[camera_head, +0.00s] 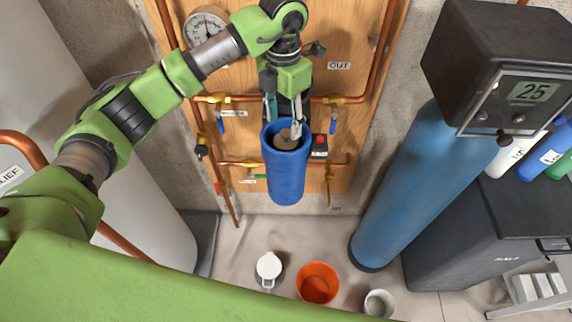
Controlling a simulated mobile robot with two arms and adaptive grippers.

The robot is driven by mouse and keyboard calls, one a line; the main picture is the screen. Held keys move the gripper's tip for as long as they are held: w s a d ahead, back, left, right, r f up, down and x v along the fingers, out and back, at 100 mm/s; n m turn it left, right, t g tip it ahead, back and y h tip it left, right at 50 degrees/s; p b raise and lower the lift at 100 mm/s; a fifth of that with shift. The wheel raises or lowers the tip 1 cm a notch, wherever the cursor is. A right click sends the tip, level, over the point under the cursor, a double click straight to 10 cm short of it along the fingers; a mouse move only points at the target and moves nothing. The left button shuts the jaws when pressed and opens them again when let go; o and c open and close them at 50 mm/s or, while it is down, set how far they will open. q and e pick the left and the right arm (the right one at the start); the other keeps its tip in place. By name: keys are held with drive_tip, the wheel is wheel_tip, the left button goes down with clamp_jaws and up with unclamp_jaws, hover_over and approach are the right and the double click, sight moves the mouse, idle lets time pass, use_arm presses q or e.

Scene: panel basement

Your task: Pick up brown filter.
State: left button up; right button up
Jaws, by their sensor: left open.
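The brown filter (285,143) stands inside the open blue housing (287,178) on the wooden panel. Only its top shows; the housing hides the rest. My left gripper (284,124) points down at the mouth of the housing. It is open, with one finger on each side, and its tips are close to the filter's top. I cannot tell whether a finger touches the filter. My right gripper is not in view.
Copper pipes and valves with blue handles (221,126) flank the housing. A blue tank (417,190) with a black control head stands at the right. A white jug (269,267), an orange bucket (317,284) and a grey bucket (379,303) are on the floor below.

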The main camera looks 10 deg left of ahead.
sight(286, 131)
use_arm(q)
drive_tip(key=shift+d+f+p, duration=0.2)
drive_tip(key=shift+f+p, duration=0.7)
drive_tip(key=shift+f, duration=0.1)
wheel_tip(286, 131, down, 2)
drive_tip(key=shift+f+p, duration=0.2)
drive_tip(key=shift+p, duration=0.1)
drive_tip(key=shift+w+f, duration=0.1)
drive_tip(key=shift+f, duration=0.15)
clamp_jaws()
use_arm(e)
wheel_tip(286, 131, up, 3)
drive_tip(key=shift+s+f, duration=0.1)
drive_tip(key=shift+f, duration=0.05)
use_arm(q)
drive_tip(key=shift+r, duration=0.15)
